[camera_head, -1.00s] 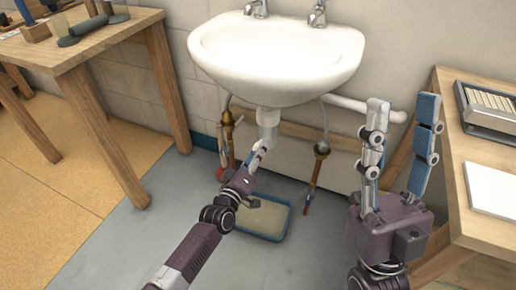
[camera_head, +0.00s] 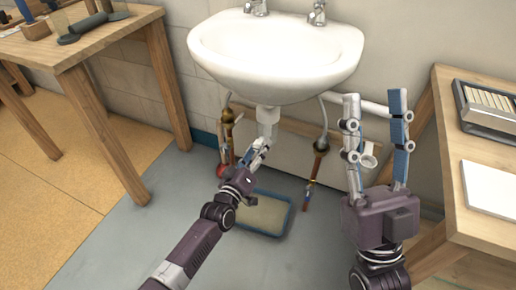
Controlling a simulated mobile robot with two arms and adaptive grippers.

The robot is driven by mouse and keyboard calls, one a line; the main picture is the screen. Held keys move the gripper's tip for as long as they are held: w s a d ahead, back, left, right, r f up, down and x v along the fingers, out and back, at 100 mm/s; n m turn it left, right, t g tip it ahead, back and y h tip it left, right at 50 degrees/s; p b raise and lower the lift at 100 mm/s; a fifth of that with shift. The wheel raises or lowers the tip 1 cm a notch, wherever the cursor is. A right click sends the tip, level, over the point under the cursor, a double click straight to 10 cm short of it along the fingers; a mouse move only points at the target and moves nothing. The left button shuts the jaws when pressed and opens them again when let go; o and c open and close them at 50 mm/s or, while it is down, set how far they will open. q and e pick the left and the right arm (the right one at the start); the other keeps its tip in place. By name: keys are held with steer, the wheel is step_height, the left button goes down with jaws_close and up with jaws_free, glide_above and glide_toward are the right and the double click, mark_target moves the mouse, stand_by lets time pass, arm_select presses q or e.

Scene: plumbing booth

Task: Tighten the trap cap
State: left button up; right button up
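The white trap (camera_head: 268,117) hangs under the white sink (camera_head: 277,65). My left gripper (camera_head: 264,145) is at the trap's lower end, with its fingers pointing up at it. The fingers overlap in this view, so I cannot tell whether they are shut on anything. I cannot make out the trap cap; the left gripper covers the trap's bottom. My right gripper (camera_head: 375,96) is open and points up in front of the wall, right of the sink. A small white round piece (camera_head: 370,155) shows between its fingers; I cannot tell whether it is held or behind them.
A blue-rimmed tray (camera_head: 289,214) lies on the floor below the trap. Valves with copper pipes, left (camera_head: 228,115) and right (camera_head: 321,146), flank the trap. A wooden bench (camera_head: 447,140) at right carries a box (camera_head: 487,126) and white board. Another wooden table (camera_head: 85,58) stands left.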

arm_select(q)
steer(key=shift+o, duration=0.2)
steer(key=v, duration=1.2)
steer(key=shift+r, duration=0.1)
